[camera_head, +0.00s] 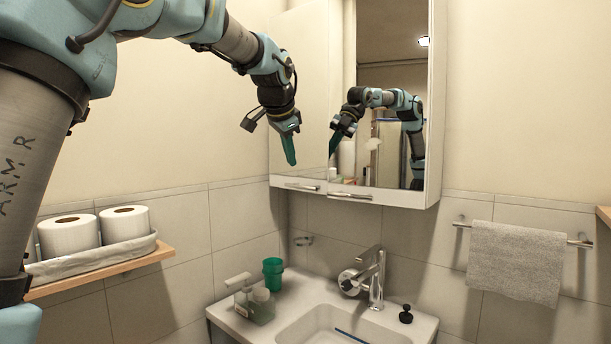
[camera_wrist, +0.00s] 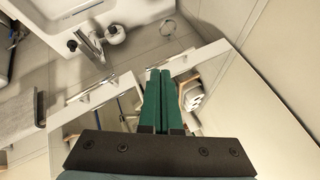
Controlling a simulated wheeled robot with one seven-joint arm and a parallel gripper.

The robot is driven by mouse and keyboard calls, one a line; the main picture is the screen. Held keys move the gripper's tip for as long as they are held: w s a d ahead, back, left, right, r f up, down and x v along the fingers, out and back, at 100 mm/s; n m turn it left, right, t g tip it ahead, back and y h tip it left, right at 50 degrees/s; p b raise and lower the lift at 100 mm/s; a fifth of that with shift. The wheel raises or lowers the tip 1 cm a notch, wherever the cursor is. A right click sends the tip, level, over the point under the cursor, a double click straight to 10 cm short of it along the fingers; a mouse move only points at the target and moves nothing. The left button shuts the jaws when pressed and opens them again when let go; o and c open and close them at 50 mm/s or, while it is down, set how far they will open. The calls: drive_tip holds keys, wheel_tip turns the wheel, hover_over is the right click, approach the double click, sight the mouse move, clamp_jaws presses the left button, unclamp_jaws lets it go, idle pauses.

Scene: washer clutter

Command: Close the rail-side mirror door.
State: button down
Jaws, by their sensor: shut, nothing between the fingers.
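The mirror cabinet hangs above the sink with two mirror doors. The rail-side mirror door (camera_head: 392,165) is the right one, nearer the towel rail; it reflects my arm. It looks close to flush with the cabinet, but I cannot tell whether it is fully closed. Its handle (camera_head: 350,195) is at the bottom edge and also shows in the wrist view (camera_wrist: 92,91). The other mirror door (camera_head: 300,105) is on the left. My gripper (camera_head: 290,152) is shut and empty, in front of the left door. In the wrist view its green fingers (camera_wrist: 158,74) overlap the seam between the doors; contact is unclear.
The sink (camera_head: 330,312) below has a faucet (camera_head: 376,275), a soap bottle (camera_head: 257,303) and a green cup (camera_head: 273,272). A towel (camera_head: 515,262) hangs on the rail at right. A wooden shelf (camera_head: 125,266) with toilet rolls is at left. The air before the right door looks clear.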

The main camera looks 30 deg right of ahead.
drive_tip(key=s+a+f+m+h+b, duration=0.2)
drive_tip(key=s+f+m+h, duration=0.15)
drive_tip(key=s+m, duration=0.3)
drive_tip(key=s+a+f+m+h+b, duration=0.3)
drive_tip(key=s+m+h, duration=0.1)
drive_tip(key=s+m, duration=0.25)
approach(332, 195)
wheel_tip(332, 195, down, 4)
drive_tip(key=s+d, duration=0.1)
drive_tip(key=d, duration=0.2)
drive_tip(key=shift+w+d+r+t+y+p, duration=0.1)
drive_tip(key=shift+w+d+r+p, duration=0.15)
drive_tip(key=shift+d, duration=0.3)
drive_tip(key=shift+w+d+r+t+y+p, duration=0.1)
drive_tip(key=shift+w+d+r+p, duration=0.15)
drive_tip(key=shift+d, duration=0.3)
drive_tip(key=shift+w+d+r+t+y+p, duration=0.1)
drive_tip(key=shift+w+d+r+p, duration=0.15)
drive_tip(key=shift+d, duration=0.35)
